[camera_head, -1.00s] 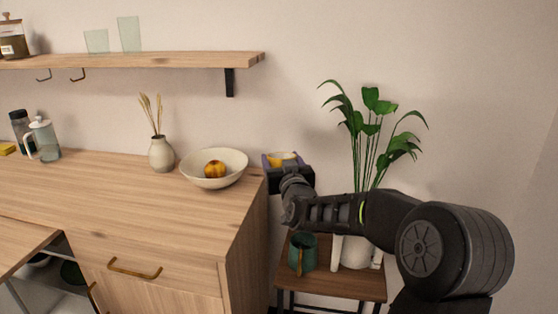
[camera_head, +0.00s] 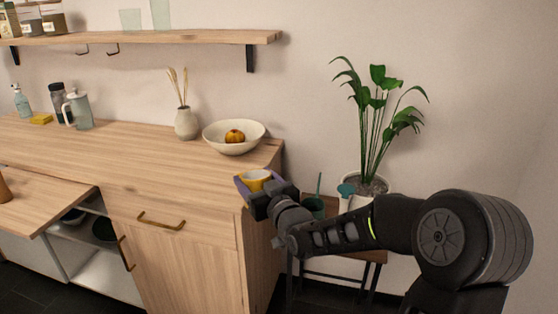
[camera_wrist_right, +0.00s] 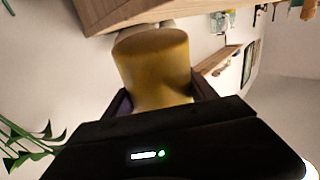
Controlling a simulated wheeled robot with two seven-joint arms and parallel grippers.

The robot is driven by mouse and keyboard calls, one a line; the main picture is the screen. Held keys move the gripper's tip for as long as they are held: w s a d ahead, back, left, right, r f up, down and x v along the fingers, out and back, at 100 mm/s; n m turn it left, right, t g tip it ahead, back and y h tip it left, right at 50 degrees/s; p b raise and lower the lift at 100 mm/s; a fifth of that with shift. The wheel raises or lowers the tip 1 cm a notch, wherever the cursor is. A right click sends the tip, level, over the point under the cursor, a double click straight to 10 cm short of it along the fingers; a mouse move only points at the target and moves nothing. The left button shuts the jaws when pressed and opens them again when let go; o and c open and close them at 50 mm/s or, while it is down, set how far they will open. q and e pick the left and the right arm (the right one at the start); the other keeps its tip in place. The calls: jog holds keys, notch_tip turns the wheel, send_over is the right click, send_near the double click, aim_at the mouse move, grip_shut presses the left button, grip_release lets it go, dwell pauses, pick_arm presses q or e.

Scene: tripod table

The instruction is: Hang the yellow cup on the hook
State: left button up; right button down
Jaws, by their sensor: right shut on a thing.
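The yellow cup (camera_head: 256,178) is held in my right gripper (camera_head: 252,186), just in front of the counter's right end. In the right wrist view the yellow cup (camera_wrist_right: 154,65) fills the space between the purple-grey fingers of the right gripper (camera_wrist_right: 158,98), which is shut on it. The cup's handle cannot be made out. Two hooks hang under the wall shelf at the upper left, a left hook (camera_head: 82,50) and a right hook (camera_head: 113,49). Both look empty. My left gripper is not in view.
The wooden shelf (camera_head: 150,38) carries glasses and jars. On the counter (camera_head: 130,150) stand a bowl (camera_head: 213,146) with a fruit, a vase (camera_head: 187,124) and a glass press (camera_head: 78,110). A potted plant (camera_head: 372,130) is at the right. A drawer front stands pulled out at lower left.

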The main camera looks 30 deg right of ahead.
jog(key=s+a+f+n+y, duration=0.2)
jog(key=a+y, duration=0.1)
jog(key=a, duration=0.4)
jog(key=s+a+f+n+y, duration=0.1)
jog(key=s+a+f+y, duration=0.1)
jog(key=a, duration=0.5)
jog(key=shift+s+a+f+n+g+y, duration=0.2)
jog(key=shift+f+n+g+y, duration=0.2)
jog(key=shift+f+y, duration=0.3)
jog(key=shift+w, duration=0.1)
